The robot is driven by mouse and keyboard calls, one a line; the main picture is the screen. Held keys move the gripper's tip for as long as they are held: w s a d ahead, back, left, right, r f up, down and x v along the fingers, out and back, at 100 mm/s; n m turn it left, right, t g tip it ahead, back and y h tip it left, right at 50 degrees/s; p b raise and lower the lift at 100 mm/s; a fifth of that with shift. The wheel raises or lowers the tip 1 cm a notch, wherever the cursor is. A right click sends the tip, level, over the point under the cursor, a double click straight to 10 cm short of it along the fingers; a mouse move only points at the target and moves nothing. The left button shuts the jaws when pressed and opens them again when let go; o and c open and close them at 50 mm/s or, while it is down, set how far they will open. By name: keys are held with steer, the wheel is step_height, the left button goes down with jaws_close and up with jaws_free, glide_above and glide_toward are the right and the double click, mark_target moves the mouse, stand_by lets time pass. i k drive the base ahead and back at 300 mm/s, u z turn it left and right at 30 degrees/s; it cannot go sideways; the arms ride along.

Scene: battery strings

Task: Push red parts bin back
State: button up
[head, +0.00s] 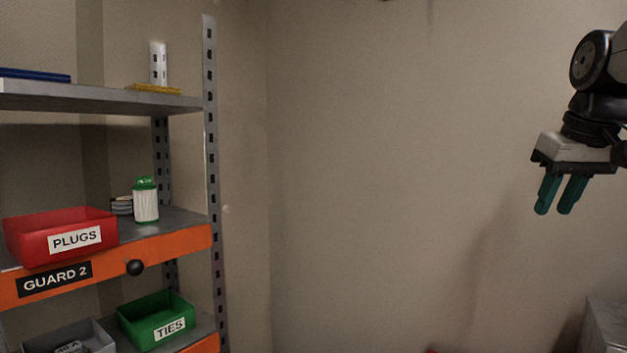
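The red parts bin (25,247), labelled PLUGS, sits on the middle shelf (180,219) at the left. Its labelled front reaches to the shelf's front, above the orange guard rail (190,241) marked GUARD 2, and seems to overhang it. My gripper (558,212) is at the upper right, far from the bin, in front of the bare wall. Its two teal fingers point down with a narrow gap between them, and nothing shows in the gap.
Below are a green TIES bin (156,320) and a grey bin (68,338). A slotted upright (211,150) bounds the shelf. A grey cabinet (606,325) stands lower right.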

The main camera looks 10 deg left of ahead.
mark_target(37, 240)
steer(key=u, duration=0.55)
steer(key=i, duration=0.65)
steer(key=u, duration=1.1)
steer(key=i, duration=0.35)
steer(key=u, duration=0.35)
